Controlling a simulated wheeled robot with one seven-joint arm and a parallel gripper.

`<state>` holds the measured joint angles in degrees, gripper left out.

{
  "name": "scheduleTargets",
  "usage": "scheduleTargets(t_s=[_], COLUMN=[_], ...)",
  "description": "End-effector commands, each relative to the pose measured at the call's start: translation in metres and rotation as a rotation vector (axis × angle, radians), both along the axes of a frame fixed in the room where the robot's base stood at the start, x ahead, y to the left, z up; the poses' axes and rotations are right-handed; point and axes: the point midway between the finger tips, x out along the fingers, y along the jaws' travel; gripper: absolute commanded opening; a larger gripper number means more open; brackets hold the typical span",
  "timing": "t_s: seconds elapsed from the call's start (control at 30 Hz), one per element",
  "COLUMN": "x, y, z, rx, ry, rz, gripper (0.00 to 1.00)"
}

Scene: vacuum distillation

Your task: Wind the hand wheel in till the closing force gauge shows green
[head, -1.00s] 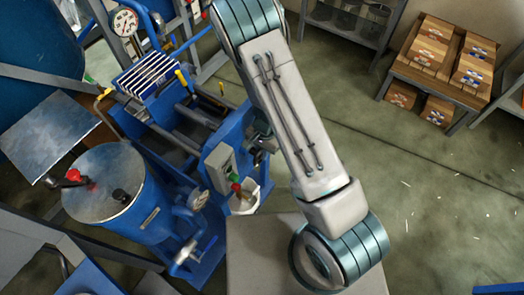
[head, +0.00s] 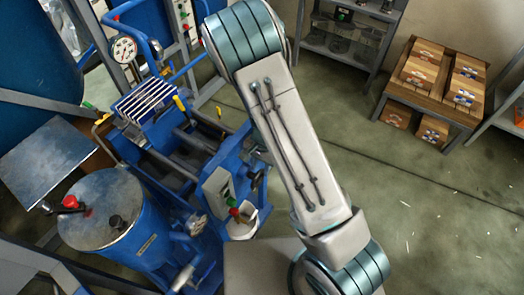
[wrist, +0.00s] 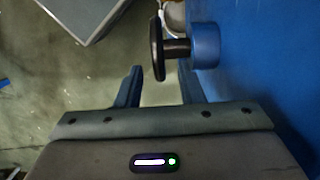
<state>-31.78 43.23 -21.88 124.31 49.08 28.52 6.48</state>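The hand wheel (wrist: 157,48) is black and shows nearly edge-on in the wrist view. Its short dark shaft runs right into a round blue boss (wrist: 205,45) on a blue machine wall. My gripper (wrist: 162,76) is open, with one finger on each side of the wheel's lower edge in the picture. I cannot tell whether a finger touches it. In the head view the blue press (head: 190,150) stands left of my arm, which hides part of it. A round white-faced gauge (head: 123,48) is at upper left; its reading and whether it shows closing force are unclear.
A blue drum (head: 145,240) with a grey lid stands left of the press. A control box with green and red buttons (head: 232,207) sits on the press end, above a white bucket (head: 243,228). Boxes lie on a wooden-topped table (head: 445,95) at right.

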Motion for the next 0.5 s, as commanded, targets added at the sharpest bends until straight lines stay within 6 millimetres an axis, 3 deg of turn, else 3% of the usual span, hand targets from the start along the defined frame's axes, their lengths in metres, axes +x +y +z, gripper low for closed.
scheduleTargets(t_s=[0.2,0.5], x=[0.006,0.009], y=[-0.003,-0.006], z=[0.047,0.078], rx=[0.003,0.001], ry=[-0.003,-0.001], rz=[0.002,-0.001], gripper=[0.35,0.35])
